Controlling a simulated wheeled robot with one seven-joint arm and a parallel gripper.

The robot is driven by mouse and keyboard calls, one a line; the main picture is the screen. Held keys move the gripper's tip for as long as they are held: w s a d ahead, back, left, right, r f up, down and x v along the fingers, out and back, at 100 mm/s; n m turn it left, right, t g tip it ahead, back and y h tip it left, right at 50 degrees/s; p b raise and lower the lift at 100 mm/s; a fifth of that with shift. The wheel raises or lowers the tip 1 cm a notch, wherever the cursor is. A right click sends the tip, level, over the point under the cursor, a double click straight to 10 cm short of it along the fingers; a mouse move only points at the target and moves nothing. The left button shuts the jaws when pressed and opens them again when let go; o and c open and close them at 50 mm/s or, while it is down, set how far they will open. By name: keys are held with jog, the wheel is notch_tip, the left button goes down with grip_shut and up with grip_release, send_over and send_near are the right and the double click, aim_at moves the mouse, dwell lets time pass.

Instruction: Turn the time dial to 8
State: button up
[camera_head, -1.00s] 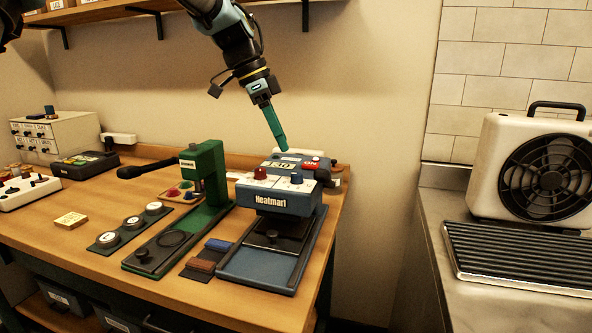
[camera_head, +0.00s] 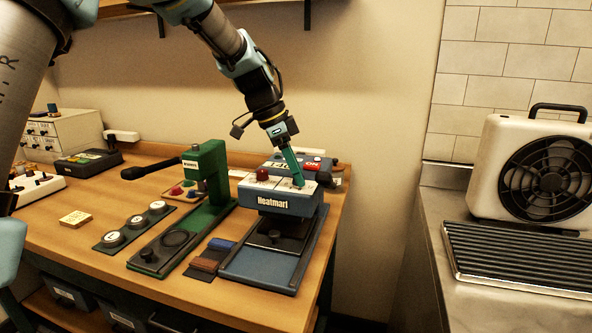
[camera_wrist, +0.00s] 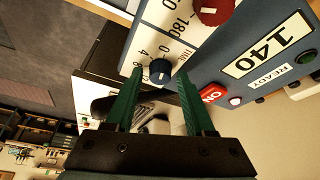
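The blue time dial (camera_wrist: 159,71) sits on the white top panel of the blue Heatmart press (camera_head: 276,203), beside printed numbers. Its white mark is too small to read against the scale. My gripper (camera_wrist: 160,73) has its green fingers apart, one on each side of the dial in the wrist view. I cannot tell whether they touch it. In the head view my gripper (camera_head: 298,184) reaches down to the right part of the press's top and hides the dial. The red dial (camera_head: 262,174) is to its left.
The control box behind the press has a display reading 140 (camera_wrist: 266,45), a READY label and a red ON switch (camera_wrist: 211,94). A green press (camera_head: 206,172) stands to the left. Blue and brown blocks (camera_head: 207,260) lie between the two presses.

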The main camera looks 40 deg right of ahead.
grip_shut()
dwell(0.5)
jog(key=n+t+b, duration=0.1)
jog(key=n+b, duration=0.1)
jog(key=n, duration=0.1)
jog(key=shift+s+n+h, duration=0.1)
jog(key=shift+n+h, duration=0.2)
jog(key=n+t+b, duration=0.1)
jog(key=n, duration=0.1)
jog(key=shift+s+n, duration=0.1)
jog(key=shift+n, duration=0.3)
jog(key=n+t, duration=0.1)
jog(key=n, duration=0.2)
jog(key=shift+s+n+t, duration=0.1)
jog(key=shift+n+t, duration=0.2)
jog(key=shift+t, duration=0.1)
jog(key=n+t, duration=0.1)
jog(key=n, duration=0.1)
jog(key=n+y, duration=0.1)
jog(key=n, duration=0.2)
jog(key=shift+s+t, duration=0.1)
jog(key=shift+t, duration=0.3)
jog(key=n+t+y, duration=0.1)
jog(key=n, duration=0.3)
jog(key=shift+d+n, duration=0.1)
jog(key=shift+n, duration=0.2)
jog(key=shift+y, duration=0.3)
